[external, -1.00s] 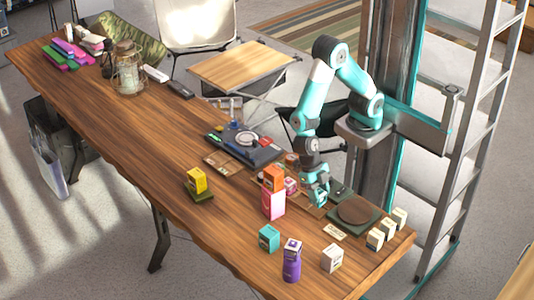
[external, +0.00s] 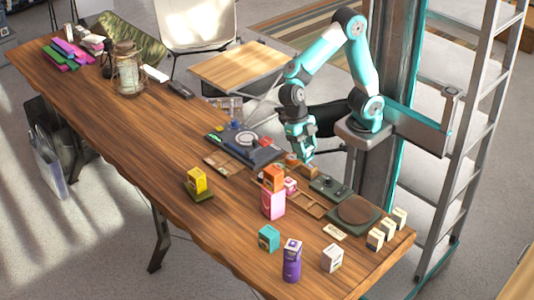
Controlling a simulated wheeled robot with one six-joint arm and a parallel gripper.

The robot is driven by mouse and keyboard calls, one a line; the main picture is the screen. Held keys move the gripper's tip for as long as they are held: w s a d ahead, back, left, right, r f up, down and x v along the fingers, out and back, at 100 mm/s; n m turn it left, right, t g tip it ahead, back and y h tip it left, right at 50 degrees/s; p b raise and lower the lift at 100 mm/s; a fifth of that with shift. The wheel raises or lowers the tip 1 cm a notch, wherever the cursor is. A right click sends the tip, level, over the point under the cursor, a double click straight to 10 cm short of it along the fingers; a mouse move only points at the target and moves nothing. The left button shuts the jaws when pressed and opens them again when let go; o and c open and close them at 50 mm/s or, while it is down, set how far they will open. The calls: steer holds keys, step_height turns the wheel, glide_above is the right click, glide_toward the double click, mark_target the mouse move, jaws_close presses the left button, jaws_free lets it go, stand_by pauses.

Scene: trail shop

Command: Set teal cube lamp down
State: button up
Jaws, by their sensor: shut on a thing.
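A teal cube (external: 268,238) with a pale face sits on the wooden table near its front edge, left of the purple bottle. It stands well apart from my gripper. My gripper (external: 307,156) points down over the back edge of the table, above the wooden tray area. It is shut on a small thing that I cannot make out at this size. A brown-orange item (external: 309,172) shows just below the fingertips; whether it is held or stands on the table, I cannot tell.
An orange box (external: 274,177) stands on a pink box (external: 273,204). A yellow cube (external: 196,181), purple bottle (external: 291,265), white box (external: 332,257) and round brown plate (external: 358,210) are nearby. The table's left-middle (external: 150,140) is clear.

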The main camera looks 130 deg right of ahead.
step_height(320, 180, down, 19)
steer(key=shift+f+b, duration=0.1)
steer(key=shift+b, duration=0.25)
steer(key=shift+f, duration=0.15)
steer(key=o, duration=1)
steer(key=shift+c, duration=0.2)
